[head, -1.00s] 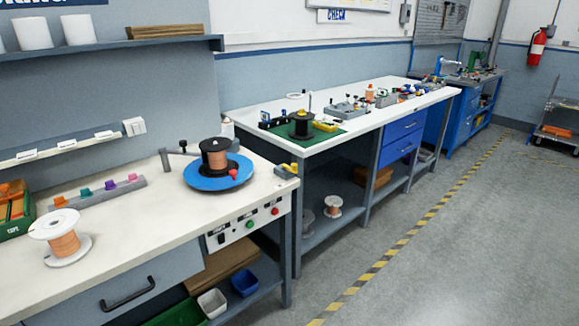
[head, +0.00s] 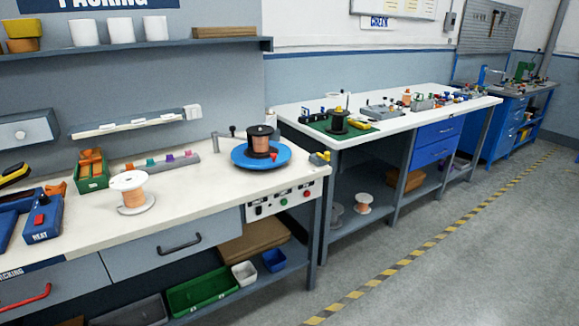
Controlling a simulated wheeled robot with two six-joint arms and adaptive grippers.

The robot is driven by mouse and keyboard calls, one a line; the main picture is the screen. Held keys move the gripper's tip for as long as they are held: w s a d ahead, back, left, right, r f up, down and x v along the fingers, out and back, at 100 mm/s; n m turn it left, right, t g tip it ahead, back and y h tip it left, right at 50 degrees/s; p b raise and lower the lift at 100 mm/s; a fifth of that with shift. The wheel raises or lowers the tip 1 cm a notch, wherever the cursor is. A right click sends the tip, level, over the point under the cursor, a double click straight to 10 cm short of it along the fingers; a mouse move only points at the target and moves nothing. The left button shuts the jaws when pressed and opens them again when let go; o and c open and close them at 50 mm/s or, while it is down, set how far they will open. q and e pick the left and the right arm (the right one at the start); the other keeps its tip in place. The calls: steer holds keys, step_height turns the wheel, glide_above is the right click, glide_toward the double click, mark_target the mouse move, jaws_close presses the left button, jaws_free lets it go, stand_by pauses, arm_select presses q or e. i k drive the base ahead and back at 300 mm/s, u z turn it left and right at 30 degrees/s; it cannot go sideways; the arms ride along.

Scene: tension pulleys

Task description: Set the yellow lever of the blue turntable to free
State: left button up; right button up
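The blue turntable (head: 243,157) sits near the right end of the white-topped packing bench. A copper-wire spool with a black top (head: 261,140) stands on it, and a small red knob shows on its right side. A small grey block with a yellow lever (head: 320,157) sits at the bench's right corner, right of the turntable. The lever's setting is too small to tell. Neither of my grippers is in view.
A white spool of copper wire (head: 131,190), a rack of coloured clips (head: 160,164) and a green bin (head: 91,175) stand left on the bench. A second bench (head: 420,109) is behind to the right. Open floor (head: 450,270) lies at the right, with a striped line.

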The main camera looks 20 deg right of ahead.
mark_target(327, 157)
steer(key=u, duration=0.3)
steer(key=k, duration=0.6)
steer(key=z, duration=0.85)
steer(key=i, duration=0.75)
steer(key=z, duration=0.45)
steer(key=i, duration=1.05)
steer(key=u, duration=0.5)
